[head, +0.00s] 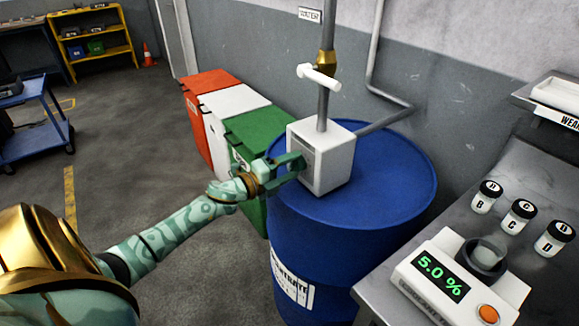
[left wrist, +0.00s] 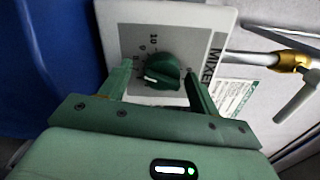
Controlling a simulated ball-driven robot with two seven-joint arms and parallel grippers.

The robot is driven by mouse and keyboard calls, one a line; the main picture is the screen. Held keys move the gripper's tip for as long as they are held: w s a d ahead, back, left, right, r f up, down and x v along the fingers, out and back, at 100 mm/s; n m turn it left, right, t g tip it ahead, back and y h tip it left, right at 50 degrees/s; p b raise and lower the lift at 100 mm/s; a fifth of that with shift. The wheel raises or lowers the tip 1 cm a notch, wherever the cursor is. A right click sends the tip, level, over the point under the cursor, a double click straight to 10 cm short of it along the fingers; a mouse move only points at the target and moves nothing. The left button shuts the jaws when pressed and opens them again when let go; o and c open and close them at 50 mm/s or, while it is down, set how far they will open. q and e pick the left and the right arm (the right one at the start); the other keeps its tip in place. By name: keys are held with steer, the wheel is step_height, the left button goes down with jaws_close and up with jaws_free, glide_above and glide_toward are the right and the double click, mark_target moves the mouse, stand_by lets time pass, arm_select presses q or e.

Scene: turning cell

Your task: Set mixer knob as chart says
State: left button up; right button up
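The mixer is a white box (head: 334,165) on the blue drum, with a pipe rising from its top. In the left wrist view its face (left wrist: 122,38) carries a dark green round knob (left wrist: 162,72) with a white pointer mark and a numbered dial; 10 is legible, the smaller figures are not clear. The pointer is toward the picture's left. My left gripper (head: 292,164) is at the box's face. Its fingers stand apart on either side of the knob, with gaps visible, so it is open. A printed sheet (left wrist: 236,98), too small to read, shows beside the box. My right gripper is out of view.
A blue drum (head: 400,195) stands under the mixer. Green (head: 258,125), white (head: 228,100) and red (head: 208,80) bins line the wall behind. A meter (head: 440,275) reading 5.0 % and lettered jars (head: 519,215) stand on the right bench.

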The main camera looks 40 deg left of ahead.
arm_select(q)
steer(key=shift+r, duration=0.1)
steer(key=p+v, duration=0.2)
steer(key=v, duration=1.4)
steer(key=shift+s, duration=0.15)
steer(key=shift+a, duration=0.2)
